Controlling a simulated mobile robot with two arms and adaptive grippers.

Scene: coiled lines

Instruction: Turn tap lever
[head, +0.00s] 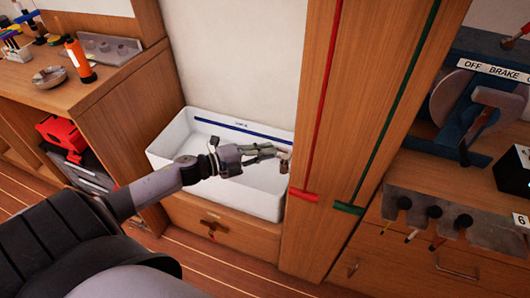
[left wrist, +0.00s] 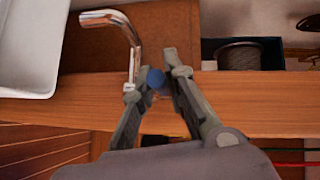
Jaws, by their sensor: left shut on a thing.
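My left gripper (head: 276,150) reaches over the right side of the white basin (head: 172,154), beside the wooden post. In the left wrist view its two fingers (left wrist: 155,80) are on either side of a small round blue knob, the tap lever (left wrist: 155,77), and are shut on it. The fingers hide most of the lever. A bent chrome tap spout (left wrist: 122,36) stands just left of the fingers. In the head view the lever is hidden by the gripper. My right gripper is not in view.
A wooden post (head: 322,130) with red and green lines stands right of the basin. A bench with an orange bottle (head: 79,60) is at left. A winch (head: 470,100) and a grey hook rack (head: 460,222) are at right.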

